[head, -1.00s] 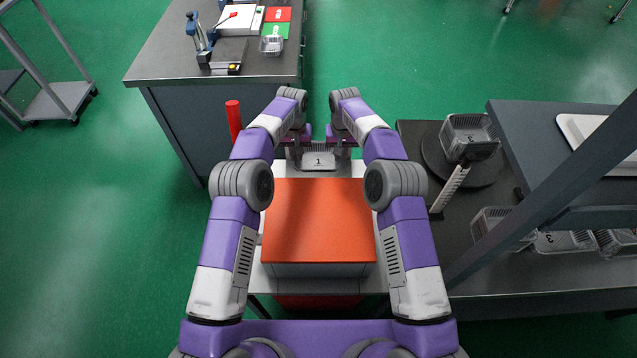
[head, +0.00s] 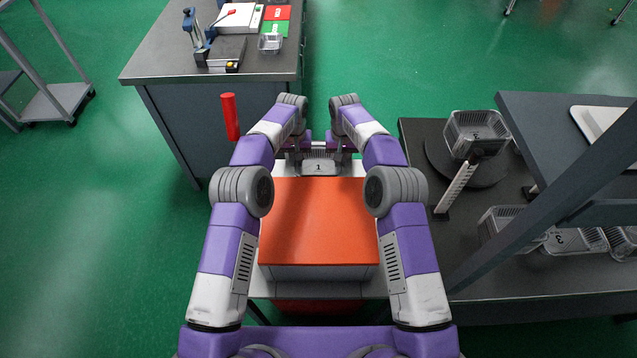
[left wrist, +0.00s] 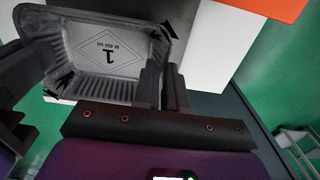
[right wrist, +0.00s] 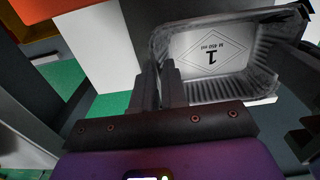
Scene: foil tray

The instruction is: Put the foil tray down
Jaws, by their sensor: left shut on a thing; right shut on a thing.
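The foil tray (head: 318,168) is a grey ribbed tray with a "1" on its floor. It is level between my two grippers, at the far side of the orange-topped box. My left gripper (head: 298,155) is shut on its left rim, and my right gripper (head: 341,155) is shut on its right rim. The tray also shows in the left wrist view (left wrist: 108,58) and the right wrist view (right wrist: 215,50), with the fingers at its edge. I cannot tell whether its underside touches the white surface (head: 354,169) beneath.
The orange-topped box (head: 318,220) stands between my arms. A dark bench (head: 160,70) with a press and a clear tray is at far left. A red cylinder (head: 230,117) stands left of my left arm. At right, a dark table (head: 470,265) holds clear trays and a scale-like post (head: 455,190).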

